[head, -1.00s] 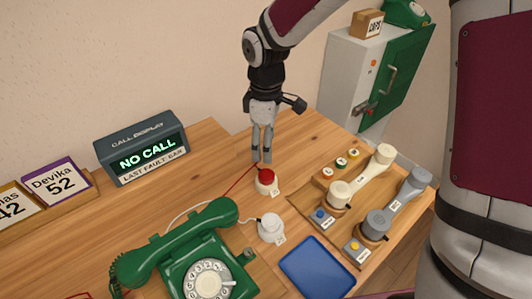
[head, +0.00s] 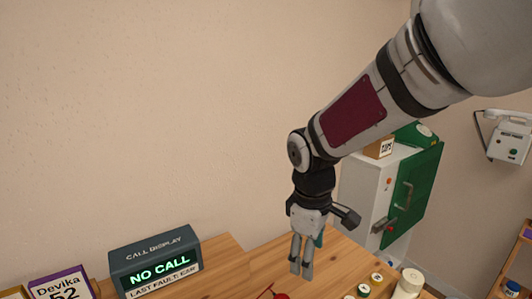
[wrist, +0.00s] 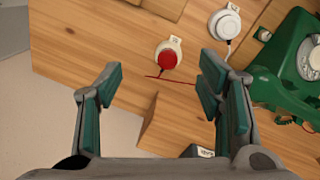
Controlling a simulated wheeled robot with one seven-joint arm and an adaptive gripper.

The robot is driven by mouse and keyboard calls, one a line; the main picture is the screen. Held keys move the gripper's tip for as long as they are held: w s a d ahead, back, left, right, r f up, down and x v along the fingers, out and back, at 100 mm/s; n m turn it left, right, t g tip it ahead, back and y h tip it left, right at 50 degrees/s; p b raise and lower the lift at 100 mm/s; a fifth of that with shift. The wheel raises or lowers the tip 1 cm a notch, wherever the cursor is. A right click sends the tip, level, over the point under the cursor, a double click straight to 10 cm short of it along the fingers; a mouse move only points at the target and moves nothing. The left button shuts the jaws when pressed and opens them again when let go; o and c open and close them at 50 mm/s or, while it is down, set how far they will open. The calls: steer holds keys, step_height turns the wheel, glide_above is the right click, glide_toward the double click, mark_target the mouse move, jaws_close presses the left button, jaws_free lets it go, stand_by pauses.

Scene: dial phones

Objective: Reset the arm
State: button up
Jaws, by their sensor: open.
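My arm comes in from the upper right of the head view and bends down at the elbow. My gripper (head: 301,272) hangs fingers down over the wooden table near its back edge. In the wrist view my gripper (wrist: 160,88) has its two teal-padded fingers spread wide apart with nothing between them. A red button on a white base (wrist: 167,57) lies on the table beyond the fingertips. It shows only partly at the bottom of the head view (head: 277,294).
The call display (head: 156,265) reads "NO CALL". A grey cabinet with a green door (head: 408,195) stands behind my arm. A white wall phone (head: 509,137) hangs at right. In the wrist view, a white button (wrist: 226,23) and a green dial phone (wrist: 290,65) sit on the table.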

steer(key=s+d+r+m+t, duration=0.1)
steer(key=s+d+r+m, duration=0.2)
steer(key=s, duration=0.4)
steer(key=s+d+r+m+t+p, duration=0.1)
steer(key=s+d+r+m, duration=0.2)
steer(key=s, duration=0.4)
steer(key=s+d+r+m+t, duration=0.1)
steer(key=s+d+r+m, duration=0.3)
steer(key=s, duration=0.3)
steer(key=shift+s+r+m+y, duration=0.3)
steer(key=shift+r+m+y, duration=0.1)
steer(key=shift+r+m, duration=0.25)
